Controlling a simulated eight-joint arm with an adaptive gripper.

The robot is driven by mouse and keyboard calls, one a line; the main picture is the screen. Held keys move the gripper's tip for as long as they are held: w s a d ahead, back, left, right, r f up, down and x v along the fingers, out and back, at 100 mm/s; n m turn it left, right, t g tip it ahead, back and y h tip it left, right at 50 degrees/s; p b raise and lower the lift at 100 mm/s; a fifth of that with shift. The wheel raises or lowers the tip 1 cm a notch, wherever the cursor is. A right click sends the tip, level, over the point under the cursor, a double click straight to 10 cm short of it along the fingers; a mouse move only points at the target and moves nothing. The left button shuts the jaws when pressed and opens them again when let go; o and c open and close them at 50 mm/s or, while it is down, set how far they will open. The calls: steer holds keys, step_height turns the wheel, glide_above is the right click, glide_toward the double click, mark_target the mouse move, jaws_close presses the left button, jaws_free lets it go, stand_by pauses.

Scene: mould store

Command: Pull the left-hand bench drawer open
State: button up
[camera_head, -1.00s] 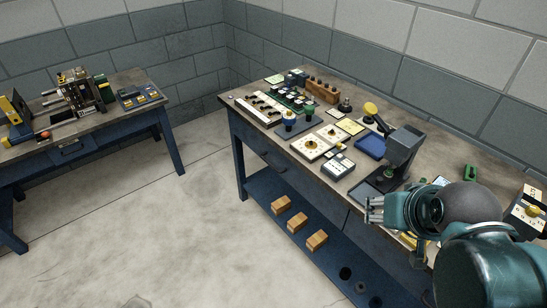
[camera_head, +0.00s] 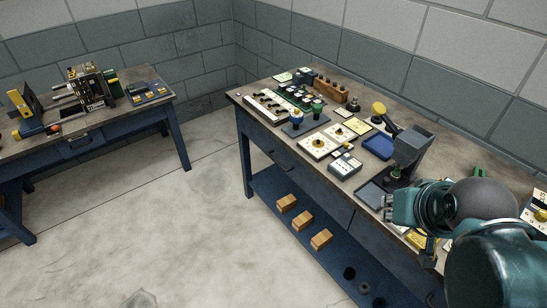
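The long right-hand bench (camera_head: 240,100) has a blue front. Its left drawer (camera_head: 275,150) has a dark handle (camera_head: 284,158) under the top edge and looks shut. A second front panel (camera_head: 375,232) is farther right, partly hidden by my arm. The separate left table (camera_head: 150,108) also has a shut drawer front with a handle (camera_head: 80,144). My gripper (camera_head: 388,209) is over the front edge of the right bench, to the right of the left drawer's handle and well apart from it. Its fingers point left and are small; I see nothing held, but their opening is unclear.
A dark stand (camera_head: 411,150) and a blue tray (camera_head: 379,146) are on the bench near my gripper. A keypad box (camera_head: 345,164) lies nearer the left drawer. Wooden blocks (camera_head: 320,239) sit on the lower shelf (camera_head: 270,190). The floor (camera_head: 170,230) before the bench is clear.

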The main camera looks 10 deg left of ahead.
steer(key=w+a+r+n+g+h+b, duration=0.15)
steer(key=w+r, duration=0.25)
steer(key=w, duration=0.5)
steer(key=w+a+r+n+h, duration=0.2)
steer(key=w+r+n, duration=0.15)
steer(key=w, duration=0.55)
steer(key=w+a+r+n+t+h, duration=0.1)
steer(key=w+a+n+h, duration=0.15)
steer(key=w+a, duration=0.85)
steer(key=w+a+f+n+t+h+b, duration=0.15)
steer(key=w+a, duration=0.25)
steer(key=a, duration=0.5)
steer(key=w+a+f+m+t+h, duration=0.15)
steer(key=w+a, duration=0.25)
steer(key=a, duration=0.6)
steer(key=w+a+f+n+t+h, duration=0.15)
steer(key=w+a, duration=0.25)
steer(key=a, duration=0.5)
glide_toward(271, 156)
steer(key=w+d+f, duration=0.1)
steer(key=w, duration=0.1)
steer(key=shift+d+f+h, duration=0.2)
steer(key=shift+f+h, duration=0.05)
steer(key=shift+b+x, duration=1.2)
steer(key=shift+x, duration=2.7)
